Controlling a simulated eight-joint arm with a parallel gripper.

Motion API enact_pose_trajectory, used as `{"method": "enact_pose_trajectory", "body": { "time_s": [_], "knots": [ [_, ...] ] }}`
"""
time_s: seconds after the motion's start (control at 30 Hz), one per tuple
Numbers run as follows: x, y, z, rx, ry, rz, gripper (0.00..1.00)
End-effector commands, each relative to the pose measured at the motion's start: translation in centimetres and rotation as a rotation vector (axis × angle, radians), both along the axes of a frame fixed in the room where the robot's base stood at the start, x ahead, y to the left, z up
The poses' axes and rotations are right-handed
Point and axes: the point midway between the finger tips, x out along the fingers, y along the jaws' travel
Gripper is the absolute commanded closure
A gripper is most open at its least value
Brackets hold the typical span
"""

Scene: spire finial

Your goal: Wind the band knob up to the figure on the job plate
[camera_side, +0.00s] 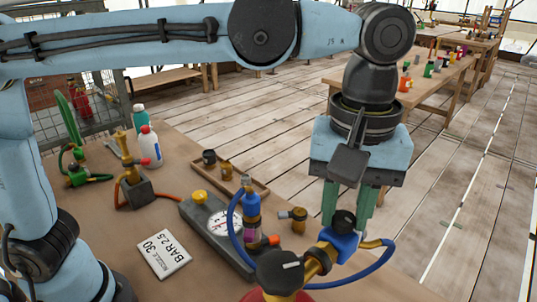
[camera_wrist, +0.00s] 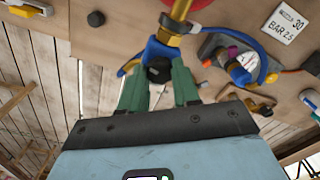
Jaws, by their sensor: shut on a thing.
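The job plate (camera_side: 163,253) is a white card lying on the bench, reading "BAR 2.5" and "30"; it also shows in the wrist view (camera_wrist: 285,21). A blue regulator body (camera_side: 340,241) with brass fittings carries a black knob (camera_side: 343,220). My gripper (camera_side: 347,212) points down with its green fingers on either side of this knob, shut on it. The wrist view shows the knob (camera_wrist: 159,70) between the fingertips. Which mark the knob stands at cannot be read. A white dial gauge (camera_side: 225,222) sits on a grey block; its reading is too small to tell.
A larger black knob (camera_side: 280,272) with a white mark sits on brass above a red cylinder, close to my gripper. A blue hose (camera_side: 345,284) loops from the regulator to a blue torch body (camera_side: 251,204). Bottles and a wooden tray (camera_side: 236,178) stand farther back.

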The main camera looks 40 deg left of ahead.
Motion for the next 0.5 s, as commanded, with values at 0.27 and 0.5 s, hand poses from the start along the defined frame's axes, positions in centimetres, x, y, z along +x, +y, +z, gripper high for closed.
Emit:
{"method": "enact_pose_trajectory", "body": {
  "time_s": [0.27,0.5],
  "knots": [
    [0.01,-0.01,0.01,0.000,0.000,-0.001,0.43],
    [0.00,0.00,0.03,0.000,0.000,-0.001,0.43]
  ]
}}
